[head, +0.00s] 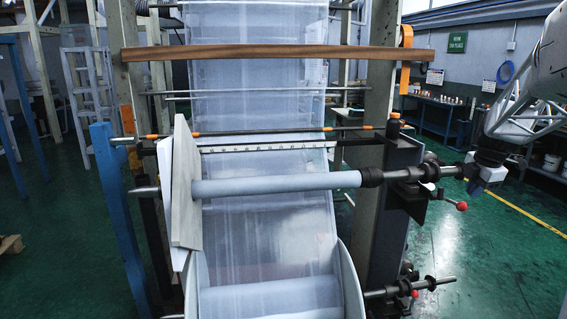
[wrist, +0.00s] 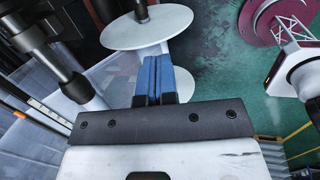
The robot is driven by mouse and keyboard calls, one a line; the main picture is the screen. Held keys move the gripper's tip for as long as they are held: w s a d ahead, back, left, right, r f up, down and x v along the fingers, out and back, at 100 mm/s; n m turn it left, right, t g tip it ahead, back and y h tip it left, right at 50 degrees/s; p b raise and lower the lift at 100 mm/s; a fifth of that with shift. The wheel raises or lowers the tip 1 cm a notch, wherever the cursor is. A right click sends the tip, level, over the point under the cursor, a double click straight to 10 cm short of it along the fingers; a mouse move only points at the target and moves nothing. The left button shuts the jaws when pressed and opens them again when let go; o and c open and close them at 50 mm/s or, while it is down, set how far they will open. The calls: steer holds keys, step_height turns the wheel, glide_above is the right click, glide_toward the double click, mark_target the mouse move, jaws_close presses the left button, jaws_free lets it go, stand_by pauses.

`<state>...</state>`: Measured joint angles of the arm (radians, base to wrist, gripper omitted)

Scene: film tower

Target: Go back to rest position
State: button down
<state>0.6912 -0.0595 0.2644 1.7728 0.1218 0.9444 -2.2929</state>
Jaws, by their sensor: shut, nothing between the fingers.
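My gripper (wrist: 152,80) shows in the wrist view as two blue fingers pressed together with nothing between them. In the head view my gripper (head: 484,176) is at the right, close to the outer end of the upper shaft (head: 448,171). I cannot tell from the head view whether it touches the shaft. The upper shaft carries a grey roll (head: 275,185) across the film tower.
White discs (wrist: 147,27) lie beyond the fingers. A lower shaft (head: 430,284) with a red knob and a lower film roll (head: 270,298) are below. A blue post (head: 120,215) stands at the left. Green floor (head: 490,265) is open at the right, before a workbench (head: 440,115).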

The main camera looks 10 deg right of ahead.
steer(key=s+a+m, duration=0.3)
steer(key=a, duration=0.6)
steer(key=s+a+m, duration=0.2)
steer(key=s+a, duration=0.1)
steer(key=a, duration=0.6)
steer(key=s+a+m, duration=0.3)
steer(key=a, duration=0.6)
steer(key=s+a+f+m, duration=0.3)
steer(key=s+a+m, duration=0.2)
steer(key=s+a, duration=0.4)
steer(key=s+a+f+m, duration=0.4)
steer(key=s+a, duration=0.4)
steer(key=s, duration=0.1)
steer(key=shift+s+a+m+y, duration=0.35)
steer(key=shift+m+y, duration=0.05)
steer(key=c, duration=1.8)
jaws_free()
